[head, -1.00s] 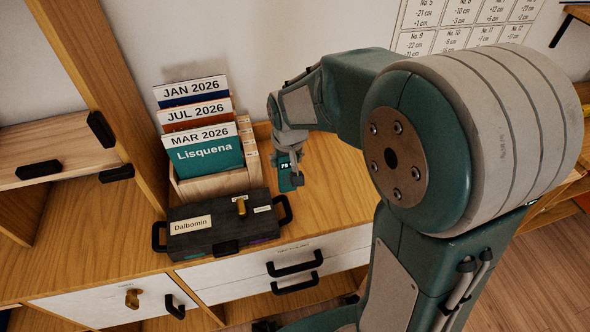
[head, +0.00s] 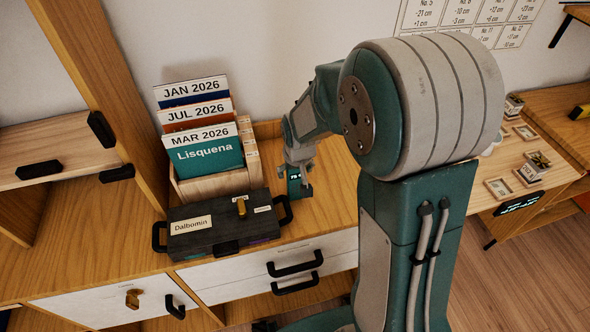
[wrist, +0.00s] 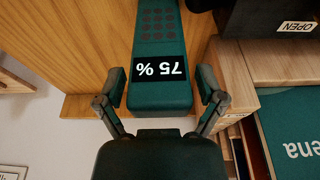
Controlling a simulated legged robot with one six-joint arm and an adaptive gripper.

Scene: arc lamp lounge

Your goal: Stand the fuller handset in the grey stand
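A teal handset (head: 294,187) with a small lit display hangs in my gripper (head: 299,180), above the wooden counter right of the black case. In the wrist view the handset (wrist: 161,101) lies between the two fingers of my gripper (wrist: 160,88), one pad close against each side. Its display reads 75 %, upside down in that view, and its keypad is beyond the display. I cannot make out a grey stand or a second handset in these frames; my arm hides part of the counter.
A black case (head: 200,241) labelled Dalbomin stands on the counter (head: 330,200). Behind it a wooden box holds calendar-like folders (head: 207,157). Drawers with black handles (head: 295,263) are below. A table (head: 545,178) with small trays stands at right.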

